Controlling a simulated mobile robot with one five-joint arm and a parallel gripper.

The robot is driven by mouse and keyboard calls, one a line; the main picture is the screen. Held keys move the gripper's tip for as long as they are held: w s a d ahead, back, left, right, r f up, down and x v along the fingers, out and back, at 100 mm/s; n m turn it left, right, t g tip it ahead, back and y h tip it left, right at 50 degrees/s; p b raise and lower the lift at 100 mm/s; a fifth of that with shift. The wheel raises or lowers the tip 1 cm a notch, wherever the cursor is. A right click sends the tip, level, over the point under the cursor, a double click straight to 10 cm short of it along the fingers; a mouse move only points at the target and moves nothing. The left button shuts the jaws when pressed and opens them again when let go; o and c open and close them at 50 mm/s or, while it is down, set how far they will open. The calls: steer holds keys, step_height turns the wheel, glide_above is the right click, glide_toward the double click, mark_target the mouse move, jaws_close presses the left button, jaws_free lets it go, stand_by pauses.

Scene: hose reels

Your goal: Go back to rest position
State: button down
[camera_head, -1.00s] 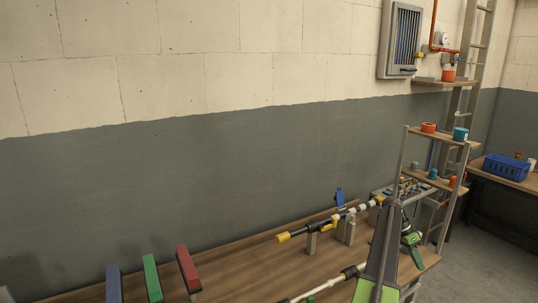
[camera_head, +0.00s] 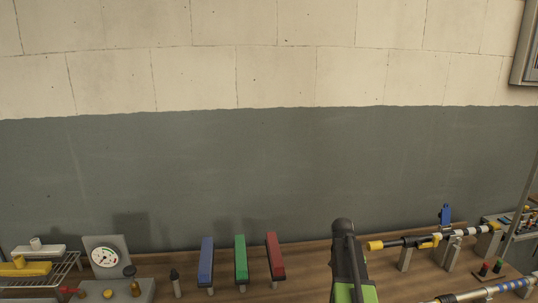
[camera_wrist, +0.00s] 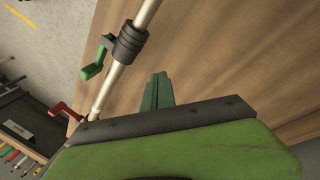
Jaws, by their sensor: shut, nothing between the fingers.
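My gripper (camera_wrist: 157,91) shows in the wrist view as two green fingers shut together, with nothing between them. Below it is my broad green and black wrist part. The fingers point over the wooden bench top (camera_wrist: 225,60). A pale metal tube (camera_wrist: 122,72) with a black collar (camera_wrist: 130,44) and a green lever (camera_wrist: 93,66) passes left of the fingers, apart from them in the picture. In the head view my dark arm with its green part stands upright at lower centre right, and the gripper itself is hidden there.
On the bench in the head view are blue (camera_head: 206,260), green (camera_head: 240,259) and red (camera_head: 275,257) blocks, a gauge (camera_head: 105,257) and a wire rack (camera_head: 50,274) at left. A black and yellow lance (camera_head: 405,242) on supports and a silver tube (camera_head: 490,291) lie right of my arm.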

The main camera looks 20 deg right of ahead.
steer(key=a+f+n+t+y+b, duration=0.1)
steer(key=a+n, duration=0.9)
steer(key=a, duration=2.6)
steer(key=shift+s+a+f+t+y, duration=0.15)
steer(key=shift+s+f+t+y, duration=0.35)
steer(key=shift+f+y, duration=0.15)
